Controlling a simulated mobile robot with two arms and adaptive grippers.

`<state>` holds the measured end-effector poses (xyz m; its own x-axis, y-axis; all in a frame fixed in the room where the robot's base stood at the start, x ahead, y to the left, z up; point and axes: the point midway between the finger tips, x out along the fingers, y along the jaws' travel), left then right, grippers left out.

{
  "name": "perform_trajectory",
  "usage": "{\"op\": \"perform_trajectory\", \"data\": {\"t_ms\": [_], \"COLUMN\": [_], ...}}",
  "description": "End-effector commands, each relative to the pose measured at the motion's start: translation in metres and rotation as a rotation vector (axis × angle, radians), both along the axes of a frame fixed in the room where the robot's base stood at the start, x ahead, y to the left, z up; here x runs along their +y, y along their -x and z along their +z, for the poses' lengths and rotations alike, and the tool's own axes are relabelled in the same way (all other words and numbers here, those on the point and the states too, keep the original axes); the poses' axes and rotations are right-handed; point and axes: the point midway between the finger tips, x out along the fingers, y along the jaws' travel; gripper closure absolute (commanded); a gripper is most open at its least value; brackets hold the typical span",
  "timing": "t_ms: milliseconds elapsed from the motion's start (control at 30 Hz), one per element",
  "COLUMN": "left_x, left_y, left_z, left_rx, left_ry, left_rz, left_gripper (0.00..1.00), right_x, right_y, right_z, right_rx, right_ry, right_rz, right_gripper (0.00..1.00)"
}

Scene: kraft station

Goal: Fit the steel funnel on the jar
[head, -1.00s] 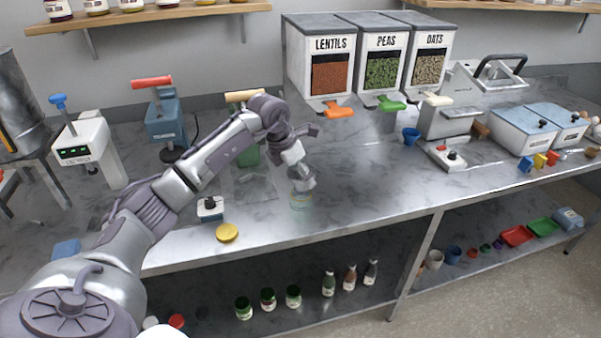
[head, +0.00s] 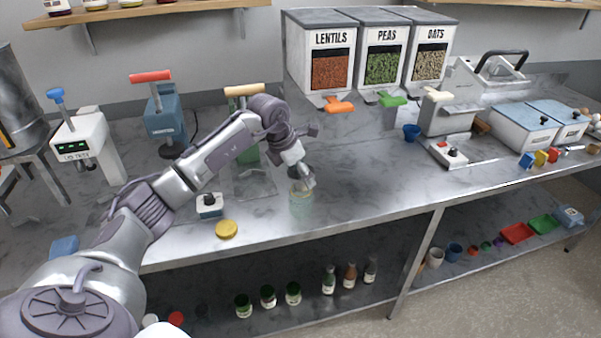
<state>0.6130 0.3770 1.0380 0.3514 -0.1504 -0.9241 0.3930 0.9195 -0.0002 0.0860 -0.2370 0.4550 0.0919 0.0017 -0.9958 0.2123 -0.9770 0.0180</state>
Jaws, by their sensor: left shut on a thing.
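My right gripper is not in view.
A yellow lid (head: 227,229) and a small white device (head: 209,205) lie left of the jar. Dispensers of lentils (head: 331,38), peas and oats stand behind. A blue cup (head: 411,132) stands to the right.

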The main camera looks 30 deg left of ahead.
Motion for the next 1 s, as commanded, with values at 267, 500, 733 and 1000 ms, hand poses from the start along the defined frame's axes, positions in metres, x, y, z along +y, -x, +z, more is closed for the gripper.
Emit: {"op": "perform_trajectory", "data": {"t_ms": [267, 500, 733, 1000], "left_x": [0.0002, 0.0002, 0.0002, 0.0002], "left_y": [0.0001, -0.0001, 0.0, -0.0001], "left_z": [-0.0096, -0.0113, -0.0112, -0.0113], "left_rx": [0.0, 0.0, 0.0, 0.0], "left_ry": [0.0, 0.0, 0.0, 0.0], "left_rz": [0.0, 0.0, 0.0, 0.0], "left_gripper": [0.65, 0.65, 0.65, 0.0], "right_x": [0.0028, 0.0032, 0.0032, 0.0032], "right_y": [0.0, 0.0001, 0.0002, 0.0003], "right_z": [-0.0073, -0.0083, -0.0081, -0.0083], "right_rx": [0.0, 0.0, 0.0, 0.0], "right_ry": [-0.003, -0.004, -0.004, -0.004], "right_rz": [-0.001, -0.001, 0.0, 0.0], "right_gripper": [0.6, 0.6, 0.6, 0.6]}}
